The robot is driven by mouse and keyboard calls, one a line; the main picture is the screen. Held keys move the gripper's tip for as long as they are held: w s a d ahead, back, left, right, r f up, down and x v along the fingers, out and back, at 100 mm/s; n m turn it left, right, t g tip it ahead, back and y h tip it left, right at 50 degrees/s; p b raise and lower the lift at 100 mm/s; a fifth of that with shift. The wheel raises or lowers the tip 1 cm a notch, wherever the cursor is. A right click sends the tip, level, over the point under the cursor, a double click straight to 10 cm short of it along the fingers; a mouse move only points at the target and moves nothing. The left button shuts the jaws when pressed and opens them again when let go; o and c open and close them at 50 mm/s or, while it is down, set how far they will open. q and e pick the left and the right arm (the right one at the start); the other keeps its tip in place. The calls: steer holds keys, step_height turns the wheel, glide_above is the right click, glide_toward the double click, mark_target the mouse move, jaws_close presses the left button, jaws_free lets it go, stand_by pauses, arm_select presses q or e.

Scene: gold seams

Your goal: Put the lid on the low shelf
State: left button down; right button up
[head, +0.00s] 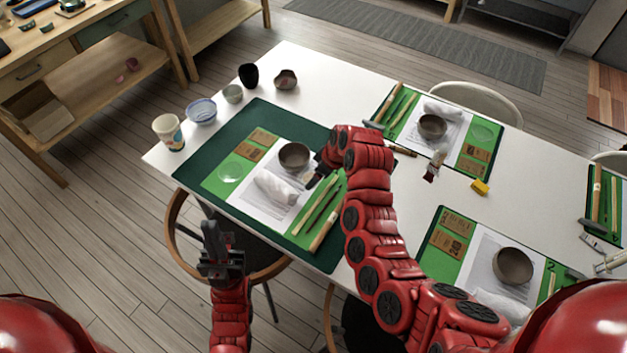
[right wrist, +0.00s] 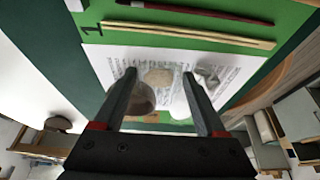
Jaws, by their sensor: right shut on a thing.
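My right gripper (right wrist: 159,75) is over the near green mat's paper sheet, its two dark fingers spread around a small gap. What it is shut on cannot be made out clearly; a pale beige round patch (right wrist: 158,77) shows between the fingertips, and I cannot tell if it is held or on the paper. No lid can be told for sure. The low shelf (head: 95,80) is under the wooden bench at upper left, with small pink pieces (head: 132,64) and a brown box on it. My left gripper (head: 222,252) is apart from the table, at its near side; its jaw gap is unclear.
A brown bowl (head: 294,156), a white cloth (head: 275,188) and sticks (head: 325,225) lie on the near mat. A paper cup (head: 168,132), a blue bowl (head: 201,111) and small pots stand at the table's left end. A chair (head: 178,222) is close to the near edge.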

step_height(320, 180, down, 3)
steer(key=shift+p, duration=0.45)
steer(key=shift+f, duration=0.35)
steer(key=shift+f, duration=0.1)
steer(key=shift+f, duration=0.15)
steer(key=o, duration=1.2)
steer(key=shift+o, duration=0.2)
